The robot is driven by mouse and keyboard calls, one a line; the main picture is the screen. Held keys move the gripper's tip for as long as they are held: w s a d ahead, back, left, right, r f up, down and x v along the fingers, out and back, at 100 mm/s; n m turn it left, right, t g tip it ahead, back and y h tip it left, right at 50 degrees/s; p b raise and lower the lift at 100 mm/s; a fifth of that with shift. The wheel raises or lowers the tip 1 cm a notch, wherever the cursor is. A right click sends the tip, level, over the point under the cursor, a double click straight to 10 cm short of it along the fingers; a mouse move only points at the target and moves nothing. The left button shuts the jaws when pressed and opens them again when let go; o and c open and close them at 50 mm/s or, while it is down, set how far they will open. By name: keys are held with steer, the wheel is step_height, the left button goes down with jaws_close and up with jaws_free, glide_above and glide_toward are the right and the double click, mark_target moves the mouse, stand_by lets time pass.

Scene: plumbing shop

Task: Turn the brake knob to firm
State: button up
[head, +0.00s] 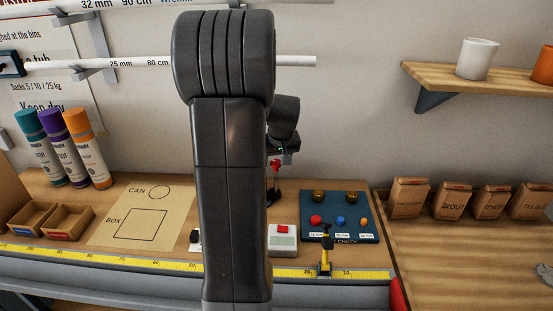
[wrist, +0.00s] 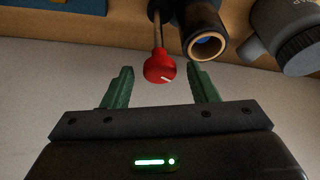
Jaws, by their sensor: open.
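The red knob (wrist: 159,68) shows in the wrist view with a short white mark on its face, at the end of a thin metal rod. It sits between the two green fingers of my gripper (wrist: 160,72), which are open with a gap on each side of it. In the head view a small red part (head: 276,165), likely the same knob, shows just right of my arm, under the gripper end. My arm hides much of the area around it. No firm or soft marking is readable.
In the wrist view a dark pipe with a copper-coloured open end (wrist: 207,46) and a grey capped part (wrist: 295,40) are close by the knob. In the head view a red-and-white box (head: 283,239) and a blue board (head: 345,200) stand on the bench to the right.

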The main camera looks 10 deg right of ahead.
steer(key=c, duration=1)
steer(key=shift+o, duration=0.2)
steer(key=shift+n, duration=0.3)
steer(key=shift+d+n+y+b, duration=0.15)
steer(key=shift+n+y+b, duration=0.55)
steer(key=shift+n, duration=0.5)
steer(key=shift+n+g+y+b, duration=0.3)
steer(key=shift+n+y+b, duration=0.15)
steer(key=shift+n, duration=1.05)
steer(key=o, duration=1)
steer(key=shift+c, duration=0.2)
